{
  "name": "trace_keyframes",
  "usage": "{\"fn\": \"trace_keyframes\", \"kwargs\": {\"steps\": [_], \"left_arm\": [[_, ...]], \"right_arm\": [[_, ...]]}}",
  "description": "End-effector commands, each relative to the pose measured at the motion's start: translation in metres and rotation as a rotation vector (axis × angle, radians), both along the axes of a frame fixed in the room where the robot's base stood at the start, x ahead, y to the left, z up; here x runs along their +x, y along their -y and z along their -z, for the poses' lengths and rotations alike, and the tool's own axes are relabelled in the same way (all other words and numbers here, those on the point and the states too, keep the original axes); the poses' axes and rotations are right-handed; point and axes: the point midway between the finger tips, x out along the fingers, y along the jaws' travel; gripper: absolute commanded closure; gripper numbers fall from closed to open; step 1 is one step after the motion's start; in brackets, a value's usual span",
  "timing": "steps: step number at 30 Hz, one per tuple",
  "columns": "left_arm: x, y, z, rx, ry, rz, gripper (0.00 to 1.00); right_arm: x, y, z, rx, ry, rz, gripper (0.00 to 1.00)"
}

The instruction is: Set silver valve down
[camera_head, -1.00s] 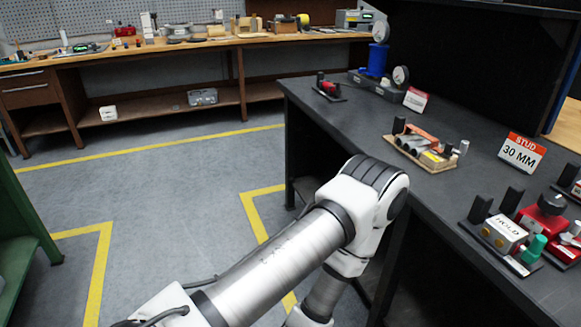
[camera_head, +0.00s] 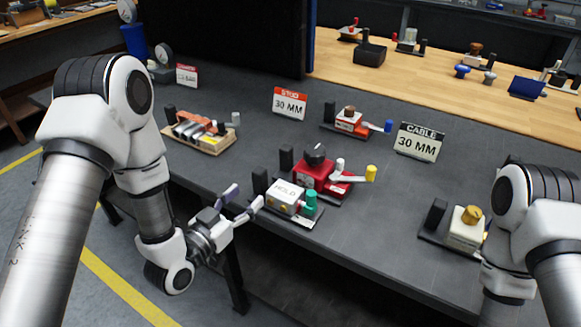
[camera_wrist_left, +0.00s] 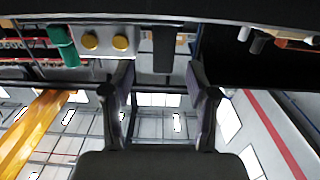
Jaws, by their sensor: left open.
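A pale silver-white valve block (camera_head: 284,198) marked HOLD, with brass ports and a green knob, sits upright on its black stand at the front edge of the dark table. It also shows at the top of the left wrist view (camera_wrist_left: 105,40). My left gripper (camera_head: 245,196) is open and empty, just left of the block and in front of the table edge. Its fingers point toward the block, apart from it. In the left wrist view the gap between the fingers (camera_wrist_left: 160,85) is empty. My right arm comes in at the right; its gripper is out of view.
A red valve (camera_head: 312,178) with a black knob stands close behind the block. Farther off are a red-white valve (camera_head: 350,122) with a blue handle, a wooden tray (camera_head: 210,148), 30 MM signs (camera_head: 289,103) and a brass-knobbed white valve (camera_head: 466,228).

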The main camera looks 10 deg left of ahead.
Motion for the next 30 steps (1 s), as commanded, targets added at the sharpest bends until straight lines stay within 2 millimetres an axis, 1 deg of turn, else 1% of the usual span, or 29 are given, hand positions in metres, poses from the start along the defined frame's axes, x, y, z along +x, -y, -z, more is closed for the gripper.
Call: {"fn": "trace_keyframes", "kwargs": {"steps": [1,2,5,10,13,15,18,23,24,26,27,29,30], "left_arm": [[0.004,-0.001,-0.016,-0.001,0.015,-0.003,0.42],[0.006,0.0,-0.018,0.0,0.019,-0.002,0.42],[0.018,0.005,-0.016,0.003,0.02,-0.001,0.42],[0.04,0.012,-0.019,0.002,0.02,-0.003,0.42],[0.058,0.017,-0.023,0.002,0.019,-0.002,0.42],[0.069,0.021,-0.02,0.002,0.018,-0.003,0.42],[0.077,0.024,-0.019,-0.001,0.016,-0.004,0.42],[0.078,0.023,-0.018,-0.001,0.015,-0.005,0.42],[0.078,0.023,-0.018,0.0,0.015,-0.005,0.45],[0.078,0.023,-0.018,0.0,0.015,-0.005,0.66],[0.078,0.023,-0.017,0.0,0.015,-0.005,0.81],[0.077,0.023,-0.017,0.0,0.015,-0.005,1.0],[0.077,0.023,-0.017,0.0,0.015,-0.005,1.0]], "right_arm": [[-0.001,0.0,-0.008,0.0,-0.003,0.0,0.6],[-0.001,0.0,-0.008,0.0,-0.003,0.0,0.6],[-0.002,0.0,-0.009,0.0,-0.004,0.0,0.6],[-0.001,0.0,-0.018,0.0,-0.004,0.0,0.6],[-0.001,0.0,-0.027,0.0,-0.003,0.0,0.6],[-0.001,0.0,-0.028,0.0,-0.003,0.0,0.6],[-0.001,0.0,-0.028,0.0,-0.003,0.0,0.6],[-0.001,0.0,-0.027,0.0,-0.004,0.0,0.6],[-0.001,0.0,-0.027,0.0,-0.004,0.0,0.6],[-0.001,0.0,-0.027,0.0,-0.004,0.0,0.6],[-0.001,0.0,-0.027,0.0,-0.004,0.0,0.6],[-0.001,0.0,-0.027,0.0,-0.003,0.0,0.6],[-0.001,0.0,-0.027,0.0,-0.003,0.0,0.6]]}}
